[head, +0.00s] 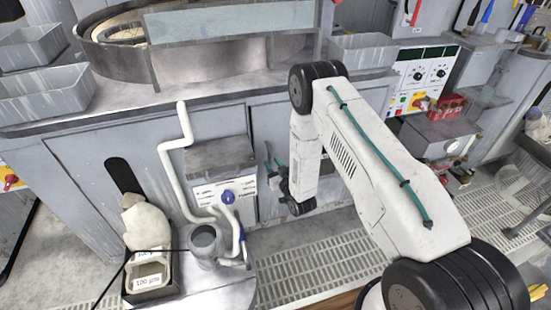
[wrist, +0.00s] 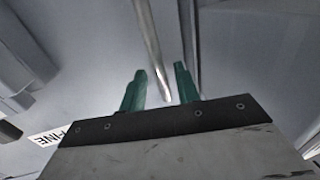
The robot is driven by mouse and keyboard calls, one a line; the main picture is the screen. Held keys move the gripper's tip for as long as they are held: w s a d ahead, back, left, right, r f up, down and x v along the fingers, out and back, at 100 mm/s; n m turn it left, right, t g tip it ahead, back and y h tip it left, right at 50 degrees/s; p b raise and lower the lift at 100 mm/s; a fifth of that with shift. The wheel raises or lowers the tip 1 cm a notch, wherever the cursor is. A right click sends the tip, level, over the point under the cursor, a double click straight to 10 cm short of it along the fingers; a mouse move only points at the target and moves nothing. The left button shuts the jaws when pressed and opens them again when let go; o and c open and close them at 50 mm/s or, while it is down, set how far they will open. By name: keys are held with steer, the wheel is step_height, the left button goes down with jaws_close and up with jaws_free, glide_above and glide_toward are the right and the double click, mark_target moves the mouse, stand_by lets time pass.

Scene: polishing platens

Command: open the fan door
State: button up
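My gripper (head: 271,168) is in front of the grey cabinet front (head: 272,118), low and right of the control box. In the wrist view its two green fingers (wrist: 158,88) are apart. A slim metal bar (wrist: 148,40), which looks like a door handle, runs down between them, its lower end near the fingertips. I cannot tell whether a finger touches it. Behind it is a flat grey panel (wrist: 95,50), likely the fan door, with a vertical seam (wrist: 188,30) right of the bar. The panel looks shut.
A control box (head: 222,190) with a blue knob and a white pipe (head: 172,145) stand left of my gripper. A small table holds a grey cup (head: 204,240) and a dark box (head: 152,288). Grated floor (head: 320,262) lies below. A polishing basin (head: 115,62) is above.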

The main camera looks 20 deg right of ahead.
mark_target(270, 160)
steer(key=shift+w+a, duration=0.15)
steer(key=shift+w, duration=0.7)
steer(key=shift+w+a, duration=0.15)
steer(key=shift+w, duration=0.7)
steer(key=shift+c, duration=0.3)
